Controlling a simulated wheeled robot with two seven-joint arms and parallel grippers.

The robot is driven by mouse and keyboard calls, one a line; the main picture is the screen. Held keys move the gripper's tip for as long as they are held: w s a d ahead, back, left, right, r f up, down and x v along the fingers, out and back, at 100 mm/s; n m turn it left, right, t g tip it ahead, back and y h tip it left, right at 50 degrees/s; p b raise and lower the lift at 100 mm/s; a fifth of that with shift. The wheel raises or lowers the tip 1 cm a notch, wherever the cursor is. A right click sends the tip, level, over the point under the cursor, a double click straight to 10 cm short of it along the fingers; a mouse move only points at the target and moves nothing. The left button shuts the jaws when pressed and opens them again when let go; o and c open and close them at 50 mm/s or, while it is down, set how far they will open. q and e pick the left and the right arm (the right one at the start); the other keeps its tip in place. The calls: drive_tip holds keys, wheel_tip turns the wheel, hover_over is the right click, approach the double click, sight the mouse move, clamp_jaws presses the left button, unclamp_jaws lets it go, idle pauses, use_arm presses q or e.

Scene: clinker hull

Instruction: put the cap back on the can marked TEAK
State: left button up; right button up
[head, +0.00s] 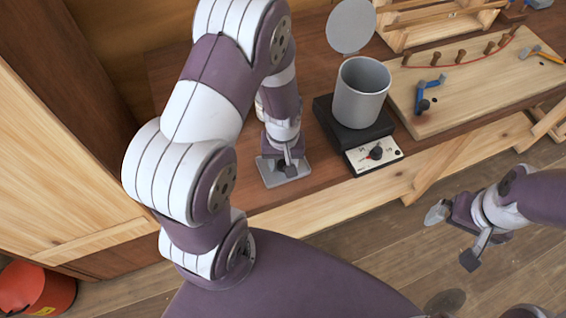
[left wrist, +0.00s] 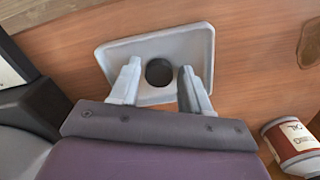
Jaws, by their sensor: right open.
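A small dark round piece (left wrist: 160,72), which looks like a cap, lies on a pale grey square tray (left wrist: 200,45) on the bench; the tray also shows in the head view (head: 268,178). My left gripper (left wrist: 160,88) is over the tray, its fingers apart on either side of the dark piece, with no visible contact. A can with a red and white label (left wrist: 290,142) is at the right edge of the left wrist view; its label is only partly readable, and I cannot read TEAK. My right gripper (head: 454,237) is open and empty, off the bench's front.
A black heater (head: 325,112) with a dial holds a grey pot (head: 358,98); a round grey disc (head: 351,25) stands behind it. A pale board (head: 470,85) with pegs, red cord and a blue tool lies right. My left arm hides part of the bench.

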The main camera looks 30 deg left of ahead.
sight(283, 165)
use_arm(q)
drive_tip(key=c, duration=0.6)
drive_tip(key=shift+r, duration=0.55)
wheel_tip(283, 165, up, 3)
drive_tip(key=shift+w+f, duration=0.1)
drive_tip(key=w+d+r, duration=0.1)
drive_tip(key=d+r, duration=0.1)
drive_tip(key=d, duration=0.1)
drive_tip(key=w+d+r, duration=0.2)
drive_tip(key=d, duration=0.2)
drive_tip(key=w+d+r+b, duration=0.1)
drive_tip(key=d+r, duration=0.2)
drive_tip(key=d, duration=0.1)
drive_tip(key=shift+w, duration=0.15)
drive_tip(key=shift+a, duration=0.1)
